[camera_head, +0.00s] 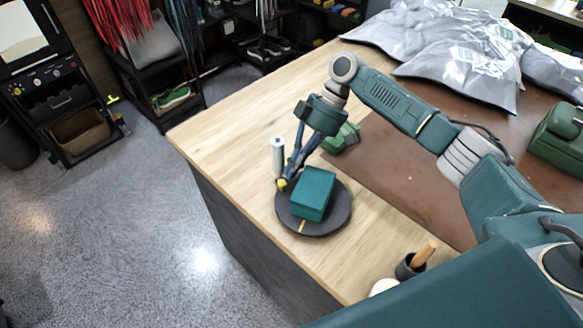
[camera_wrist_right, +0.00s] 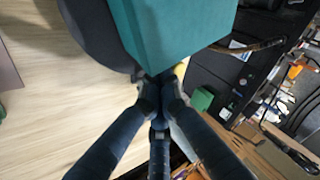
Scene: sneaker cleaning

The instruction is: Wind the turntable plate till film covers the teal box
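The teal box (camera_head: 314,192) sits on the dark round turntable plate (camera_head: 340,216) at the table's edge; no film is clearly visible on it. A pale upright film roll (camera_head: 278,158) stands beside the plate's left rim. My right gripper (camera_head: 286,184) reaches down between roll and box, its fingertips at the plate's rim beside a small yellow part. In the right wrist view, the fingers (camera_wrist_right: 160,92) come together close below the teal box (camera_wrist_right: 180,30), with the plate (camera_wrist_right: 95,30) at upper left. Whether anything is pinched is hidden. My left gripper is out of view.
A green object (camera_head: 341,138) lies behind my right gripper. A dark cup with a wooden handle (camera_head: 413,262) stands toward the front. Silvery bags (camera_head: 450,45) cover the back right, and a green case (camera_head: 560,135) is at right. The wooden tabletop at upper left is clear.

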